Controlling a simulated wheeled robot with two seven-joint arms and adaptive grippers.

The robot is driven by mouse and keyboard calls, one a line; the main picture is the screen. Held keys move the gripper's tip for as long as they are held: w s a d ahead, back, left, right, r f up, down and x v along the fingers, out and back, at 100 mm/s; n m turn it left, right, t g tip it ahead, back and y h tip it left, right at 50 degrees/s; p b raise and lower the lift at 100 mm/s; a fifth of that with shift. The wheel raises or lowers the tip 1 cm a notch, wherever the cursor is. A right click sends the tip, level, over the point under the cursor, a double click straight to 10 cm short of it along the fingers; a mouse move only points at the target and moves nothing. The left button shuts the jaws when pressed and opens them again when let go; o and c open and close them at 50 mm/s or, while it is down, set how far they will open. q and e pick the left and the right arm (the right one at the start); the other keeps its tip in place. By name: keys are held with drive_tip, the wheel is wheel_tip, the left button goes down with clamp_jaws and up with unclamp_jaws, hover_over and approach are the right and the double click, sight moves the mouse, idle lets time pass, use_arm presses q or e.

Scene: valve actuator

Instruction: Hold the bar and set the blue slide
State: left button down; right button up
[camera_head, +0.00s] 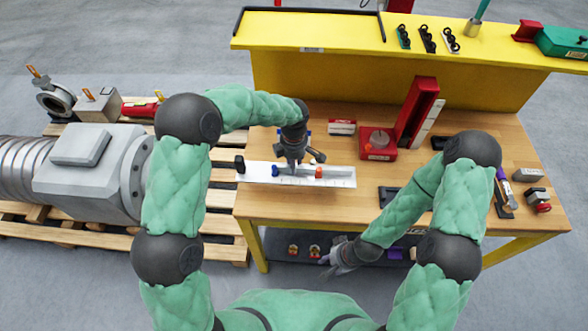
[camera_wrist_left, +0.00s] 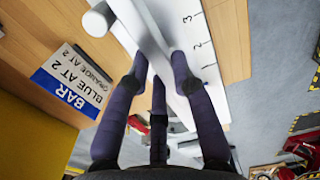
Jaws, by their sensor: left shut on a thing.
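The white bar (camera_head: 338,178) lies along the front left of the wooden table, with printed marks; the wrist view shows its scale numbered 1, 2, 3 (camera_wrist_left: 205,45). A blue slide (camera_head: 275,172) and an orange slide (camera_head: 318,173) sit on it. A black knob (camera_head: 240,165) stands at its left end. My left gripper (camera_head: 293,165) points down over the middle of the bar, between the slides. In the wrist view its fingers (camera_wrist_left: 160,70) straddle the bar's white rail, shut on it. My right gripper (camera_head: 335,262) hangs low before the table's front edge; its fingers are too small to read.
A card (camera_wrist_left: 75,80) reads "BAR, BLUE AT 2, ORANGE AT 2". A red stand (camera_head: 415,110) and red block (camera_head: 378,143) are behind the bar to the right. Tools lie at the table's right. A pallet (camera_head: 220,225) with a large grey valve stands left.

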sight(294, 176)
use_arm(q)
drive_tip(key=shift+f, duration=4.1)
drive_tip(key=shift+f, duration=0.4)
drive_tip(key=shift+s+f, duration=0.2)
drive_tip(key=shift+f, duration=0.1)
drive_tip(key=c, duration=1)
unclamp_jaws()
drive_tip(key=shift+w, duration=0.1)
drive_tip(key=shift+r, duration=0.15)
